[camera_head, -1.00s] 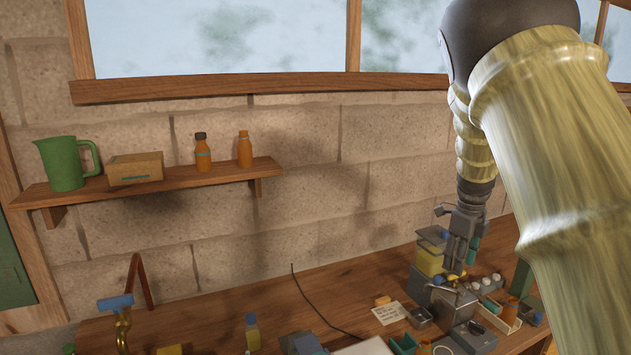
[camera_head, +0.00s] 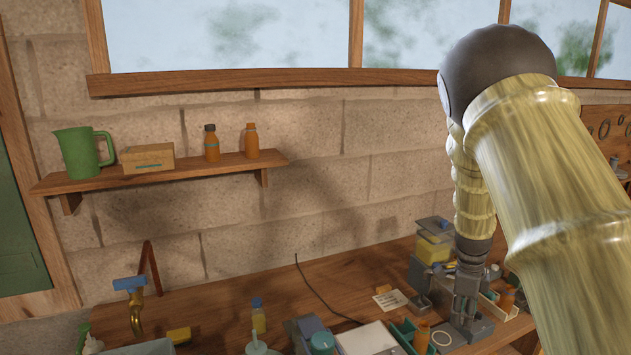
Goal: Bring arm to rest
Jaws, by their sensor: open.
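My arm comes in from the right of the head view. My gripper (camera_head: 464,318) points down at the right end of the wooden bench (camera_head: 240,300). It is low over a grey device (camera_head: 470,333), among small items. The gap between its fingers is small in the picture, and nothing clear shows in them. I cannot tell whether the fingertips touch the device. My pale arm link hides part of the bench's right side.
A yellow and grey box (camera_head: 433,245) stands behind my gripper. An orange bottle (camera_head: 421,336) and a green tray (camera_head: 404,329) lie to its left. A black cable (camera_head: 318,297) crosses the bench. A wall shelf (camera_head: 160,178) holds a green jug (camera_head: 84,151).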

